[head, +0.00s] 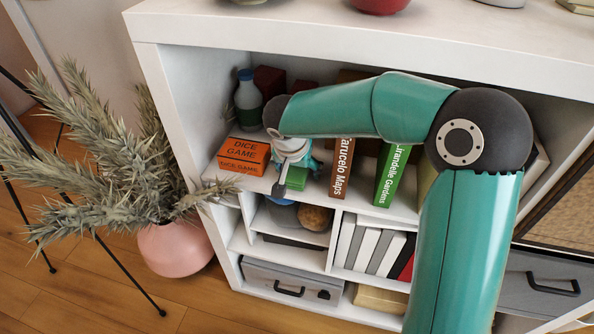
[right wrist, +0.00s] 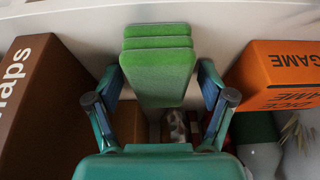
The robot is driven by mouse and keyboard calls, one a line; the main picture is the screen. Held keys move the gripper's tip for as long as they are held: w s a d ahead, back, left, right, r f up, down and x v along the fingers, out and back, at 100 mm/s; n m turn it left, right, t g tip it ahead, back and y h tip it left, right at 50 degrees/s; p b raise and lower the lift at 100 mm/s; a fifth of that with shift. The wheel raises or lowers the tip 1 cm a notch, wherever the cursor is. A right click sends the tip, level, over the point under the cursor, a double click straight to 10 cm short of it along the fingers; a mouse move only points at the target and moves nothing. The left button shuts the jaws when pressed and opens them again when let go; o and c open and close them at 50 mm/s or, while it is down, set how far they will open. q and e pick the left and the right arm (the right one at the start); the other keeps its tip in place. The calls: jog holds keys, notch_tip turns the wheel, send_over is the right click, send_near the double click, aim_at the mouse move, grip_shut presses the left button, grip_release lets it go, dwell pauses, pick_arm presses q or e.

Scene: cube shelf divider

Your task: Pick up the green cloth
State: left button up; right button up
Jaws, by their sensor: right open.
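The green cloth (head: 296,184) lies folded in layers on the upper shelf, partly hidden by my right gripper in the head view. In the right wrist view the folded green cloth (right wrist: 158,72) shows straight ahead, between the two fingers. My right gripper (head: 293,176) is at the cloth, reaching in from the front of the shelf. In the right wrist view my right gripper (right wrist: 160,72) is open, with one finger on each side of the cloth and a small gap at each side. My left gripper is not in view.
A brown book (head: 342,170) and a green book (head: 391,175) stand to the right.

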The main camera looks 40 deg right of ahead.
jog(key=c, duration=1)
jog(key=shift+c, duration=0.2)
jog(key=shift+r, duration=0.1)
jog(key=shift+r+p, duration=0.25)
jog(key=shift+p, duration=0.45)
jog(key=shift+r, duration=0.35)
notch_tip(320, 180, up, 3)
jog(key=shift+f, duration=0.15)
jog(key=s+a+b, duration=0.1)
jog(key=s+a, duration=1)
jog(key=a, duration=0.2)
jog(key=shift+s+a+b, duration=0.35)
jog(key=shift+b, duration=0.05)
